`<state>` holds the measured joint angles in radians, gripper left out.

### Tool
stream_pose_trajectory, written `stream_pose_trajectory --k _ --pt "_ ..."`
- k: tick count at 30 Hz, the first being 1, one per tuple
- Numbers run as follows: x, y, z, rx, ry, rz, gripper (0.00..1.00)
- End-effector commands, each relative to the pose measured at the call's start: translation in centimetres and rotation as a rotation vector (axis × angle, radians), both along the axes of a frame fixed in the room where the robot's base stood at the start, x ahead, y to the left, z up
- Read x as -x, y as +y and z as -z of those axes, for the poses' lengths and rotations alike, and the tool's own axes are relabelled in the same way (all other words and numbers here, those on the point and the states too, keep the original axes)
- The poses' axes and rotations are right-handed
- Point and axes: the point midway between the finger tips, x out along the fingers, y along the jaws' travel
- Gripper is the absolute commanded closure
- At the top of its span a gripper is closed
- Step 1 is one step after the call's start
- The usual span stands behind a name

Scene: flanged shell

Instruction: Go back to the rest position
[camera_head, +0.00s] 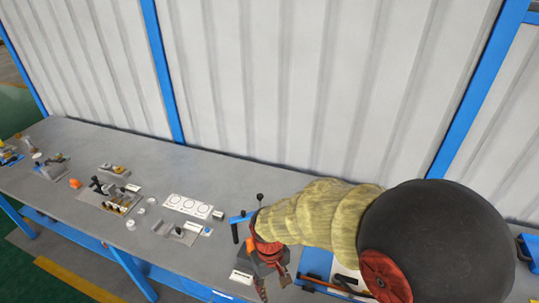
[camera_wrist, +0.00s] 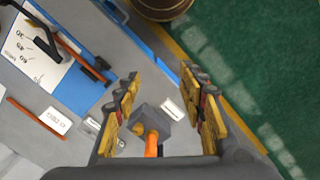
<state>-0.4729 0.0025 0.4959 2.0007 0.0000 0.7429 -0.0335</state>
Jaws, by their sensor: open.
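My gripper (camera_head: 273,288) hangs over the front part of the grey bench in the head view, at the end of my yellow-sleeved arm. In the wrist view its two yellow-padded fingers (camera_wrist: 160,76) stand well apart with nothing held between them. Below and between the fingers, a grey block (camera_wrist: 150,122) with an orange peg (camera_wrist: 152,143) shows on the bench, apart from the pads as far as I can tell. A small white label (camera_wrist: 172,108) lies beside it. My arm hides much of the bench's right part in the head view.
A ribbed wall (camera_head: 310,90) with blue posts stands behind. Green floor (camera_wrist: 270,50) lies beyond the bench edge.

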Motion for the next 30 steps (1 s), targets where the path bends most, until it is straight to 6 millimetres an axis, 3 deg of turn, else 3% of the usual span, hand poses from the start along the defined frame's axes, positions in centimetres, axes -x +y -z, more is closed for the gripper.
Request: stream_pose_trajectory --k 8,15,24,30 --pt "1.7 -3.4 -3.4 -0.020 -0.046 0.074 0.59" --pt "4.1 -8.3 -6.8 -0.066 -0.161 0.194 0.59" --pt "7.9 -14.6 -9.2 -0.129 -0.404 0.376 0.59" --pt "8.8 -17.3 -10.6 -0.151 -0.559 0.463 0.59"
